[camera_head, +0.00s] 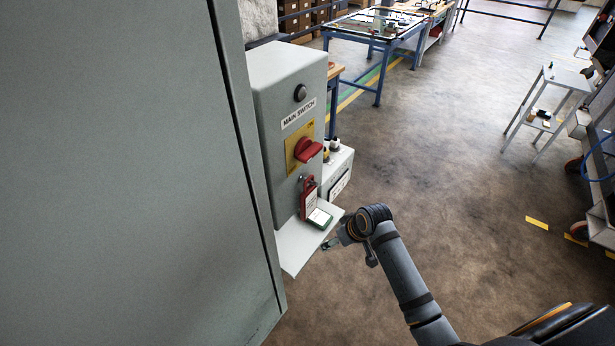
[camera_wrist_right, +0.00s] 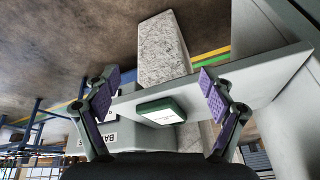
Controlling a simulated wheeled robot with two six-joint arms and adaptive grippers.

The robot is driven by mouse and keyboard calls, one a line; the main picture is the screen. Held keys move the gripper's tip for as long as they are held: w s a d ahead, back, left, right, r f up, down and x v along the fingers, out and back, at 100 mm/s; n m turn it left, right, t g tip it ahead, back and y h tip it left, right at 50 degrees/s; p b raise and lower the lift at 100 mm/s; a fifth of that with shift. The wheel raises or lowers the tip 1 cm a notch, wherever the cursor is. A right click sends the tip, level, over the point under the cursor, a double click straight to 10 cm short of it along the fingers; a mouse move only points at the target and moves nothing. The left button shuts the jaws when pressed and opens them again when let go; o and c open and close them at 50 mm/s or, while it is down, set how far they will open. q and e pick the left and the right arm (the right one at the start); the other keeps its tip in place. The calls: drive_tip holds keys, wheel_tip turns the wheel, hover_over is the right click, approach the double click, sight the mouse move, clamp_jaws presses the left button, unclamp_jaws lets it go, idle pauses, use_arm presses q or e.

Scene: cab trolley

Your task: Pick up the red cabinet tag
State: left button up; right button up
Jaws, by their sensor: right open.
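A red tag with a white label (camera_head: 309,198) hangs on the front of the grey switch box, below the red rotary switch (camera_head: 307,150). A dark green block with a white label (camera_head: 320,218) lies on the small grey shelf (camera_head: 297,248) under the box. My right gripper (camera_head: 331,243) is at the shelf's right edge, below and right of the red tag. In the right wrist view its purple-padded fingers (camera_wrist_right: 162,82) are spread apart and empty, with the green block (camera_wrist_right: 163,111) seen between them. The red tag cannot be made out there. My left gripper is out of view.
A large grey cabinet (camera_head: 120,170) fills the left side. A smaller grey box (camera_head: 338,172) stands behind the switch box. The floor (camera_head: 450,170) to the right is open, with a small side table (camera_head: 550,95) and a blue-legged workbench (camera_head: 375,42) farther back.

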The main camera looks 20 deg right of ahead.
sight(312, 197)
drive_tip(key=s+a+r+n+y+p, duration=0.1)
drive_tip(key=a+r+n+p, duration=0.15)
drive_tip(key=r, duration=1.15)
drive_tip(key=s+a+r+n+y+p, duration=0.1)
drive_tip(key=a+r+n, duration=0.15)
drive_tip(key=r, duration=1.05)
drive_tip(key=shift+t, duration=0.3)
drive_tip(key=x, duration=0.2)
drive_tip(key=p+x, duration=0.1)
drive_tip(key=x, duration=0.2)
drive_tip(key=shift+w+d+r, duration=0.1)
drive_tip(key=shift+w+d, duration=0.1)
drive_tip(key=shift+w, duration=0.2)
drive_tip(key=p+x, duration=0.2)
drive_tip(key=x, duration=0.2)
drive_tip(key=shift+w+f+p, duration=0.25)
drive_tip(key=shift+w+p, duration=0.1)
drive_tip(key=shift+w+a+f, duration=0.1)
drive_tip(key=shift+a+f, duration=0.05)
drive_tip(key=shift+f, duration=0.1)
drive_tip(key=c, duration=1.2)
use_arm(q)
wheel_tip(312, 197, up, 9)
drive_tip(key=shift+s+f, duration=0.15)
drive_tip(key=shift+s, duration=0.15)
use_arm(e)
drive_tip(key=shift+c, duration=0.2)
